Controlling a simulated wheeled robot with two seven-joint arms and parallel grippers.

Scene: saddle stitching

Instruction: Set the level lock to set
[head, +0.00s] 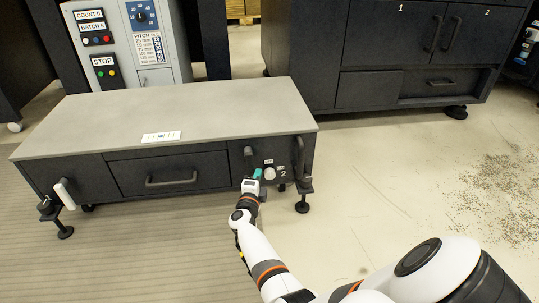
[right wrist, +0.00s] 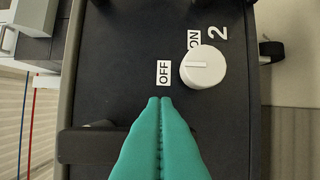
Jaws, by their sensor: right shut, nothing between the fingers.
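My right gripper (head: 257,174) has teal fingers. It is shut and empty, in front of the right end of the low grey-topped dark cabinet (head: 215,165). In the right wrist view the fingertips (right wrist: 160,100) are together, just below the OFF label in the picture. A round white knob (right wrist: 203,67) is up and right of the fingertips, apart from them in the picture. Its ON label is partly covered by the knob. The knob also shows in the head view (head: 270,174). No label reading "level lock" or "set" is legible. My left gripper is out of view.
Dark handles (head: 249,160) and (head: 301,157) flank the knob area. A drawer handle (head: 172,181) is further left, and a white lever (head: 64,194) is at the left end. Adjustable feet (head: 303,206) stand below. Open floor (head: 390,190) lies to the right.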

